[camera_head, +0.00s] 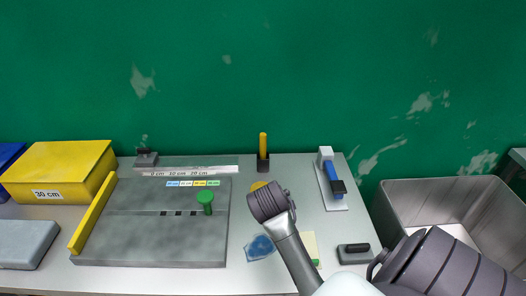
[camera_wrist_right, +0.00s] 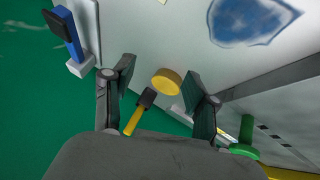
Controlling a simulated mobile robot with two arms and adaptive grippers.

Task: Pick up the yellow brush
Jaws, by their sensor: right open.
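The yellow brush appears to be the upright yellow handle (camera_head: 263,146) in a dark block at the back of the table, near the green wall. In the right wrist view the yellow handle (camera_wrist_right: 134,121) and its dark block show beyond the fingers. My right gripper (camera_wrist_right: 158,76) is open and empty, its two fingers apart. A round yellow disc (camera_wrist_right: 166,82) shows between them; in the head view it is mostly hidden behind my right wrist. In the head view my right arm reaches in from the lower right, and its gripper is in front of the handle. My left gripper is not in view.
A grey board (camera_head: 150,225) with a green knob (camera_head: 205,198) lies left. A blue-handled tool (camera_head: 331,175) on a white plate stands back right. A blue patterned piece (camera_head: 260,247) lies near my arm. A metal sink (camera_head: 450,205) is at right. A yellow box (camera_head: 60,165) sits far left.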

